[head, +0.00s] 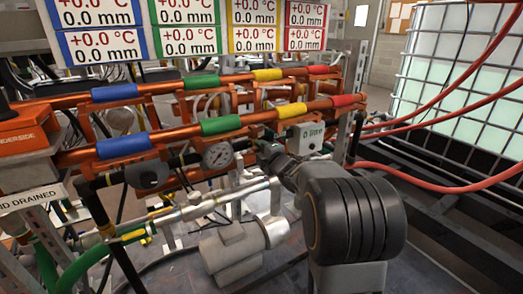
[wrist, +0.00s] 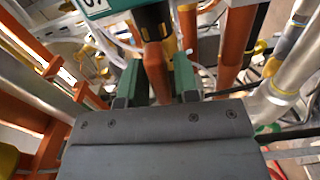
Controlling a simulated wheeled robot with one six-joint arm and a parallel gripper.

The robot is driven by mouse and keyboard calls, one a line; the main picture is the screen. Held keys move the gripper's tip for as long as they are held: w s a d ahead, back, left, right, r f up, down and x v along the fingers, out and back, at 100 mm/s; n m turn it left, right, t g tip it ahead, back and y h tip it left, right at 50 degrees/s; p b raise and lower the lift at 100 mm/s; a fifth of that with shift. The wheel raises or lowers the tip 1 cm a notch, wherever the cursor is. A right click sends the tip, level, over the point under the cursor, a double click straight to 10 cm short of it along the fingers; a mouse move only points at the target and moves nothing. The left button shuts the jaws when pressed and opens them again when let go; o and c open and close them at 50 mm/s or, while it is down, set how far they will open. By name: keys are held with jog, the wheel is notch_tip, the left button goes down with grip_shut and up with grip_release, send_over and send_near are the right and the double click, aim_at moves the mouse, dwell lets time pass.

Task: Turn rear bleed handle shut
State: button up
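In the wrist view, an orange-brown handle (wrist: 156,72) runs down from a dark fitting with a yellow band (wrist: 152,22). My gripper (wrist: 160,84) has one green-padded finger on each side of this handle. The handle's lower end is hidden by the gripper body. I cannot tell there which bleed handle is held.
Orange pipes with coloured bands (head: 220,126) cross the rack. A pressure gauge (head: 218,154) and a white flow display (head: 306,139) sit close to my wrist. A silver pump (head: 231,252) stands below. Red hoses (head: 430,186) run right, before a caged white tank (head: 462,80).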

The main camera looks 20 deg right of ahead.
grip_shut()
jog(key=shift+r+m+p, duration=0.1)
jog(key=shift+m+p, duration=0.55)
jog(key=shift+m, duration=0.45)
jog(key=m+p, duration=0.2)
jog(key=m, duration=0.2)
jog(key=shift+m, duration=0.3)
jog(key=m+p, duration=0.3)
jog(key=m, duration=0.3)
jog(key=shift+p, duration=0.35)
jog(key=shift+m+p, duration=0.95)
jog(key=shift+m, duration=1.05)
